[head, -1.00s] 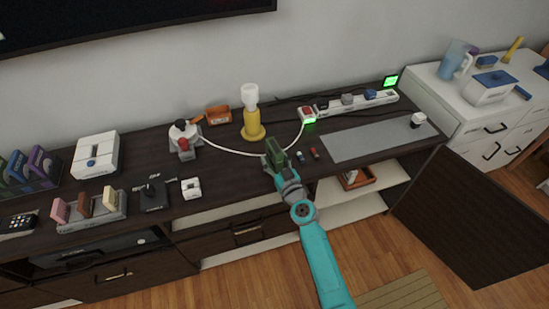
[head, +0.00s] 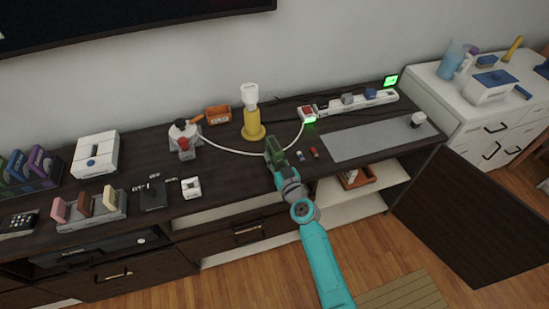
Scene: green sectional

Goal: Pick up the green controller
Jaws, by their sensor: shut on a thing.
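The green controller (head: 274,147) is a small dark green piece at the tip of my arm, over the front middle of the dark cabinet top. My gripper (head: 276,158) is shut on it. The jaws and arm hide much of its shape, and I cannot tell how far it is above the surface. A white cable (head: 235,152) runs from the white and red device (head: 183,138) on the left, passes behind the gripper and curves up to the power strip.
A yellow lamp-like object (head: 252,125) stands behind the gripper. Small blue and red pieces (head: 314,153) lie just right of it. A power strip (head: 355,102) and a grey mat (head: 365,139) are farther right. A joystick (head: 153,193) and white box (head: 191,187) sit left.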

